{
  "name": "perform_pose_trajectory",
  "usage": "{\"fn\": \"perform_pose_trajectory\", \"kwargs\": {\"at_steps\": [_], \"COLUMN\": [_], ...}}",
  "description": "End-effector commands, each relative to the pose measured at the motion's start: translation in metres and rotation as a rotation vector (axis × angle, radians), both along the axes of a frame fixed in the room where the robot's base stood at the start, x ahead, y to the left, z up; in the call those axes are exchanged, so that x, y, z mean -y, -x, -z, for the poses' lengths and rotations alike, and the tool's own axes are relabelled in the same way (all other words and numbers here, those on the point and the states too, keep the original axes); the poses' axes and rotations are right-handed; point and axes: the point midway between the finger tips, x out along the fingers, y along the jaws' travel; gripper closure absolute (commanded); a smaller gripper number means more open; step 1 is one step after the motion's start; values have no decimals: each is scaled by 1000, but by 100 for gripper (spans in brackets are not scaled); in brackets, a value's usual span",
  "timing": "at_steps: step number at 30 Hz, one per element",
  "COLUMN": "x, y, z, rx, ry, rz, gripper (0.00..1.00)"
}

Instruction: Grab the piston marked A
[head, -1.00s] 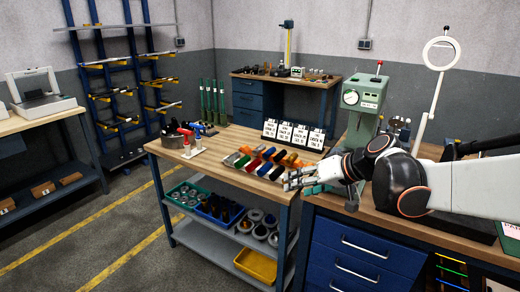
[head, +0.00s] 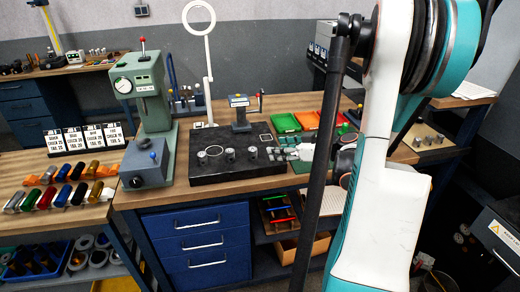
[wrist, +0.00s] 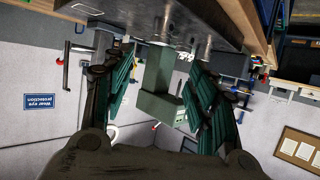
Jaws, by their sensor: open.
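Small grey metal cylinders stand on the black plate (head: 215,177) in the head view; they look like the pistons. One is at the left (head: 202,158), one in the middle (head: 230,155) and one at the right (head: 252,153). I cannot read any letter on them, so I cannot tell which is A. My gripper (head: 282,153) is at the right end of the plate, pointing left, apart from the right cylinder. In the wrist view its two fingers (wrist: 158,65) are spread, with no piston between them. The plate's edge shows above them there.
A green press (head: 150,115) stands left of the plate. A dial stand (head: 240,112) and a ring lamp on a pole (head: 206,80) rise behind the cylinders. Green and orange bins (head: 285,122) lie behind my gripper. Coloured parts (head: 62,192) fill the left bench.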

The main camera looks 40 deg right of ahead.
Motion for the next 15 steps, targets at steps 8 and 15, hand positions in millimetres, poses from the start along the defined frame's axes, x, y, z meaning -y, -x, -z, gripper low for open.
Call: {"fn": "perform_pose_trajectory", "kwargs": {"at_steps": [8, 15], "x": [-6, -12], "y": [-36, -69], "z": [18, 32], "rx": [3, 3], "ry": [5, 5], "rz": [-3, -1], "gripper": [47, 47]}}
